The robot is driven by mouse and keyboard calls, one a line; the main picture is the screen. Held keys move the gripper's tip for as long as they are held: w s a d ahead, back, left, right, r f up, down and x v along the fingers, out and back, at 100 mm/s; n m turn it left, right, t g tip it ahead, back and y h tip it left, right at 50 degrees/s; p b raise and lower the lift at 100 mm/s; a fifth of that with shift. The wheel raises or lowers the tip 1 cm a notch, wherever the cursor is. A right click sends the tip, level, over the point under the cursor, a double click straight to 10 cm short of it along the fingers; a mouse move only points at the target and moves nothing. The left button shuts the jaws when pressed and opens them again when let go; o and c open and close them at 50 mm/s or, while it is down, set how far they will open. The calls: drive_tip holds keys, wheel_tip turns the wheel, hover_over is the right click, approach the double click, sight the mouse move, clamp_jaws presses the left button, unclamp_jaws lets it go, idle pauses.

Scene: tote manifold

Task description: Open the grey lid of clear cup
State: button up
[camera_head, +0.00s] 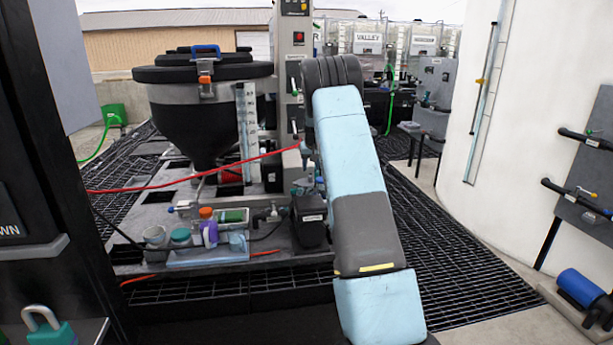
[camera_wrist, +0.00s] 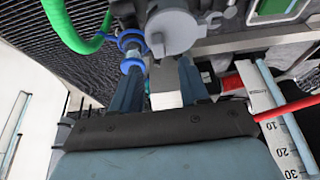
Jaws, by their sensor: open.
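In the wrist view my gripper (camera_wrist: 158,68) is open, with its two blue fingers apart. A round grey part (camera_wrist: 173,30) with small side tabs lies at and just past the fingertips. It looks like the grey lid, but I cannot tell for sure. A small white block (camera_wrist: 165,99) shows between the fingers; I cannot make out a clear cup wall. I cannot tell whether a finger touches the grey part. In the head view my arm hides most of the gripper and this spot.
A blue ringed fitting (camera_wrist: 131,42) sits close to the left finger, with a green hose (camera_wrist: 68,28) beside it. A graduated scale (camera_wrist: 272,115) and a red hose (camera_wrist: 291,106) are at right. The black hopper (camera_head: 203,115) and a tray of bottles (camera_head: 207,253) stand left of my arm.

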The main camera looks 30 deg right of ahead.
sight(310, 176)
drive_tip(key=shift+x, duration=2.75)
clamp_jaws()
drive_tip(key=shift+a, duration=0.1)
